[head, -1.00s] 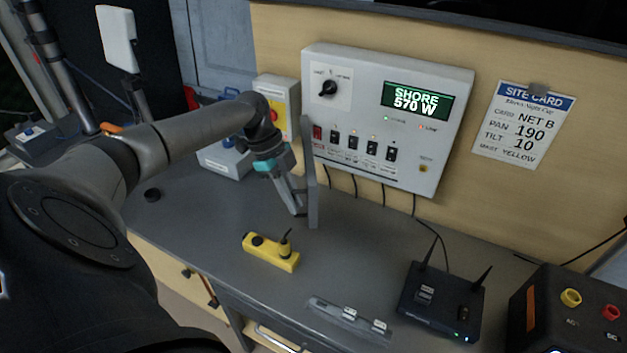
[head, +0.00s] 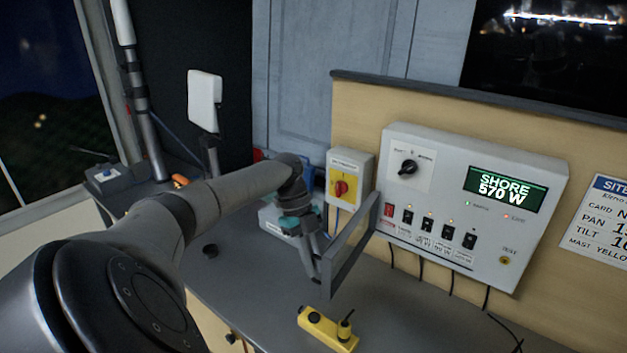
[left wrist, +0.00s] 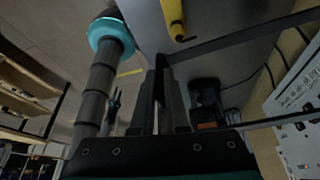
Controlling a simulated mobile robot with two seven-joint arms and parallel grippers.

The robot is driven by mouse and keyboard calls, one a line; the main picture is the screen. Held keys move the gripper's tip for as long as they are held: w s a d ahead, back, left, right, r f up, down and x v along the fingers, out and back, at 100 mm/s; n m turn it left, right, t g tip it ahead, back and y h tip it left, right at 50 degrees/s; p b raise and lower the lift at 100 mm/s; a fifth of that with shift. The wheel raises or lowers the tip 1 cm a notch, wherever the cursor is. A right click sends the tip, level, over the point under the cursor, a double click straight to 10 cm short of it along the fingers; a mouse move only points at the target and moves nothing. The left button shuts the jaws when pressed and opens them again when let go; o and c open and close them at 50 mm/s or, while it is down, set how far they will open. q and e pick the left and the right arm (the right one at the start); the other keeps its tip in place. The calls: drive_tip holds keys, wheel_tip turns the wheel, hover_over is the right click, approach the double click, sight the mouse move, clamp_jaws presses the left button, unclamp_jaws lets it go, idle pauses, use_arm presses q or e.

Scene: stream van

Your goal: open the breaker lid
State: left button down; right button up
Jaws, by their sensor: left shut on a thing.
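The breaker lid (head: 357,249) is a grey frame that looks see-through in the middle. It stands swung out from the lower left edge of the white power panel (head: 480,160), with its free end toward me. The row of breaker switches (head: 427,225) on the panel is uncovered. My left gripper (head: 318,272) is shut on the lid's free end; its fingers (left wrist: 160,105) also show in the left wrist view, with dark bars of the frame running right from them. The fingertip contact is partly hidden. My right gripper is not in view.
A yellow socket block (head: 327,328) lies on the grey desk (head: 385,310) just below the lid. A box with a red rotary switch (head: 341,186) is on the wall left of the panel.

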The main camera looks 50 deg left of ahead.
use_arm(q)
drive_tip(key=c, duration=1.2)
unclamp_jaws()
drive_tip(key=shift+r, duration=0.1)
drive_tip(key=b+v, duration=0.1)
drive_tip(key=v, duration=1.4)
